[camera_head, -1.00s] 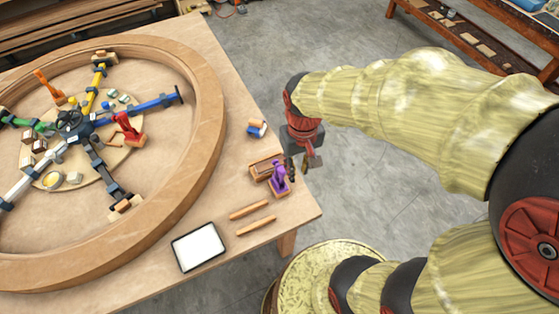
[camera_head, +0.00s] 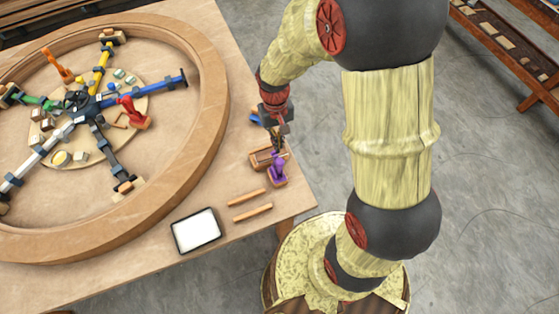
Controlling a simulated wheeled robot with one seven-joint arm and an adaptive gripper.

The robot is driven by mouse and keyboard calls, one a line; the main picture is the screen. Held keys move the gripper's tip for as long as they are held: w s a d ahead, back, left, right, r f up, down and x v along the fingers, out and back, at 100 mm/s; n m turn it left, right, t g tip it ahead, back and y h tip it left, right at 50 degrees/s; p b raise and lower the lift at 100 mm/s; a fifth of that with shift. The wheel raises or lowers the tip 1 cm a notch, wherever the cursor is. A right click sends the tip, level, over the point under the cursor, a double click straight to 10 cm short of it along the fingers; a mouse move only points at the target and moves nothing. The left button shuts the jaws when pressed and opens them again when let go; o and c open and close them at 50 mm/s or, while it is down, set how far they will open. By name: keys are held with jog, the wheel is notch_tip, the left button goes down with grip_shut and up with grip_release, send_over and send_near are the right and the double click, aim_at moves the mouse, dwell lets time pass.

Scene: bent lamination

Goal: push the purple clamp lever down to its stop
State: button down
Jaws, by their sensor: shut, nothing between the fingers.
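The purple clamp lever (camera_head: 278,170) stands on a small wooden block (camera_head: 281,184) near the right edge of the wooden table. It looks upright, with its top close under my fingers. My gripper (camera_head: 278,146) is shut and empty, pointing down just behind and above the purple lever. Whether the fingertips touch the lever, I cannot tell. My gripper partly hides the top of the lever and the blue piece (camera_head: 255,118) behind it.
A small wooden tray (camera_head: 256,162) sits left of the purple clamp. Two wooden sticks (camera_head: 251,212) and a white-topped tray (camera_head: 196,231) lie in front. A large wooden ring (camera_head: 213,110) with coloured clamps, including a red one (camera_head: 133,113), fills the table's left.

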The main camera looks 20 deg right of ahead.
aim_at(280, 161)
jog(key=shift+s, duration=0.1)
jog(key=f+b, duration=0.1)
jog(key=f, duration=0.1)
jog(key=f+b, duration=0.4)
jog(key=shift+s+f, duration=0.55)
jog(key=shift+s, duration=0.1)
jog(key=shift+s+f+b, duration=0.15)
jog(key=shift+f+b, duration=0.25)
jog(key=c, duration=2.3)
grip_release()
jog(key=f+b, duration=0.1)
jog(key=f, duration=0.1)
jog(key=f+b, duration=0.1)
jog(key=shift+w+f, duration=0.2)
jog(key=shift+f, duration=0.3)
jog(key=shift+c, duration=0.8)
jog(key=shift+w, duration=0.15)
jog(key=shift+w+r, duration=0.1)
jog(key=shift+r, duration=0.2)
